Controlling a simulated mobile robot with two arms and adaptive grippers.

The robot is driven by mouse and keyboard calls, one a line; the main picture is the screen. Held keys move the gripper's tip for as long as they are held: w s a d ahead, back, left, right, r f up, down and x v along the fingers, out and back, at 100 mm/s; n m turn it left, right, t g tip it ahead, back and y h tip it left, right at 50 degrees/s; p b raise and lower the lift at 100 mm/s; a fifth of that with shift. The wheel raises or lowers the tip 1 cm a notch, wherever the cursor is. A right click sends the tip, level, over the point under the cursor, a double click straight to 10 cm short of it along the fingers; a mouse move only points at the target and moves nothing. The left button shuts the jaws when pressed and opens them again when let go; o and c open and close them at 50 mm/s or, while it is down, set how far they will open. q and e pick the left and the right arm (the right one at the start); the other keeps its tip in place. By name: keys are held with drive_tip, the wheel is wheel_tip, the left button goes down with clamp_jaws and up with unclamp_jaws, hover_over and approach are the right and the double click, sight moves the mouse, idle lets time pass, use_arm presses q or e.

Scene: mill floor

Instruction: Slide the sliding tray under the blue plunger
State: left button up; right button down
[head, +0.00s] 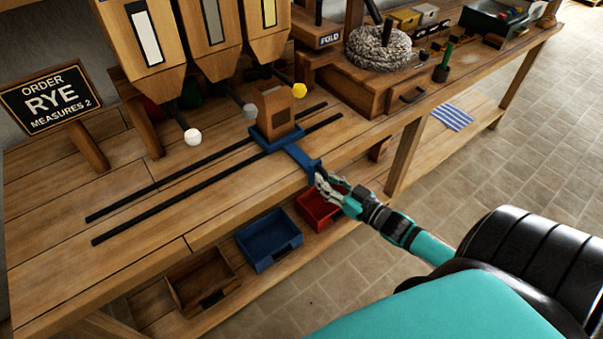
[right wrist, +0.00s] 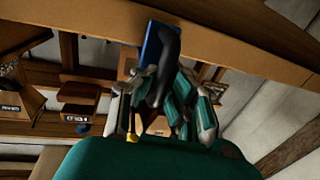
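The sliding tray (head: 295,150) is blue, carries a wooden box (head: 277,108) and sits across two dark rails on the bench. My right gripper (head: 322,182) is at this end piece. A small blue round part (right wrist: 82,129) by a labelled block may be the blue plunger; I cannot tell. My left gripper is out of view.
White (head: 192,136), grey (head: 249,112) and yellow (head: 299,90) knobs stick out below the hoppers. A rye order sign (head: 52,97) stands left. Red (head: 318,209), blue (head: 269,240) and brown (head: 203,281) bins sit below. The rails are clear left of the tray.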

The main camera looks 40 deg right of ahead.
drive_tip(key=d+b, duration=0.2)
drive_tip(key=d, duration=1.3)
drive_tip(key=shift+w+b, duration=0.25)
drive_tip(key=shift+b, duration=0.05)
drive_tip(key=c, duration=2)
unclamp_jaws()
drive_tip(key=o, duration=0.7)
drive_tip(key=shift+s+d, duration=0.15)
drive_tip(key=shift+d, duration=0.05)
drive_tip(key=v, duration=1.2)
